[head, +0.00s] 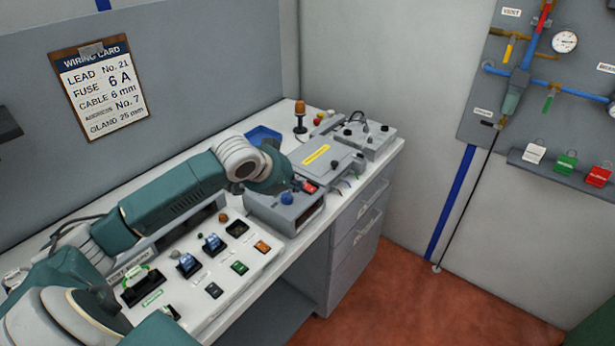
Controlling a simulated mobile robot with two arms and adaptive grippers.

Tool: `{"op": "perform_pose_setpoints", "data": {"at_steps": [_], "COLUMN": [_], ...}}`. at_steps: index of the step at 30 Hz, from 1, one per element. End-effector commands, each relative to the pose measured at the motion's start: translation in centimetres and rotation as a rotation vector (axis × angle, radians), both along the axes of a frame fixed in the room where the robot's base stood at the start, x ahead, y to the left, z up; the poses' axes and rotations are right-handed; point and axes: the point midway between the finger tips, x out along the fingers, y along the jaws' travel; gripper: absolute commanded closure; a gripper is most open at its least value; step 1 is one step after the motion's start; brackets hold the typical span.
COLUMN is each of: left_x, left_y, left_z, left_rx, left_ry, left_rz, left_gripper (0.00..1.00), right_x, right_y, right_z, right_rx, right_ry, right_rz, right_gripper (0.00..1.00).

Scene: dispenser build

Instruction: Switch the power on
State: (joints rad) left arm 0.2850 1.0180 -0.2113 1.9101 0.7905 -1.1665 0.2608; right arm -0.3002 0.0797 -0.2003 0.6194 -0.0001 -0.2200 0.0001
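A red switch (310,187) sits on top of a grey box (283,212) on the bench, beside a blue round knob (287,198). My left arm reaches in from the left over the bench. Its gripper (295,184) points down at the top of the grey box, close to the left of the red switch. The fingers are small and partly hidden by the wrist, so I cannot tell whether they touch the switch or how far apart they are. My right gripper is not in view.
A sloped panel (225,283) with several switches lies in front. A grey unit with a yellow label (316,154) and a terminal box (377,137) stand behind the grey box. A blue tray (262,134) and an amber beacon (300,108) are at the back. Red floor is clear at right.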

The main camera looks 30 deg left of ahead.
Motion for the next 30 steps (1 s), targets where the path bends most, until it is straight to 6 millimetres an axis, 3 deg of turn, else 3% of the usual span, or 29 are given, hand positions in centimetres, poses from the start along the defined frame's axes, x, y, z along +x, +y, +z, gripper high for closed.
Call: {"op": "perform_pose_setpoints", "data": {"at_steps": [1, 3, 9, 20, 30], "left_x": [0.6, 1.0, 1.4, 1.7, 5.9], "left_y": [1.2, 2.1, 3.0, 2.9, 3.0], "left_z": [2.1, 3.9, 5.8, 5.6, 1.7], "left_rx": [0.004, -0.001, -0.009, -0.012, -0.015], "left_ry": [-0.021, -0.039, -0.058, -0.057, -0.055], "left_rz": [0.014, 0.027, 0.042, 0.042, 0.044], "left_gripper": [1.0, 1.0, 1.0, 1.0, 1.0], "right_x": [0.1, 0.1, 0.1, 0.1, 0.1], "right_y": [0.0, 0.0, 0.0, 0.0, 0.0], "right_z": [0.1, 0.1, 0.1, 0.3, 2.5], "right_rx": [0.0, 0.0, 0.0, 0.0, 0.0], "right_ry": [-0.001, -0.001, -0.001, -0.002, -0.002], "right_rz": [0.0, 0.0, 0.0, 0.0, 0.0], "right_gripper": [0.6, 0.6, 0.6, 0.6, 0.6]}}
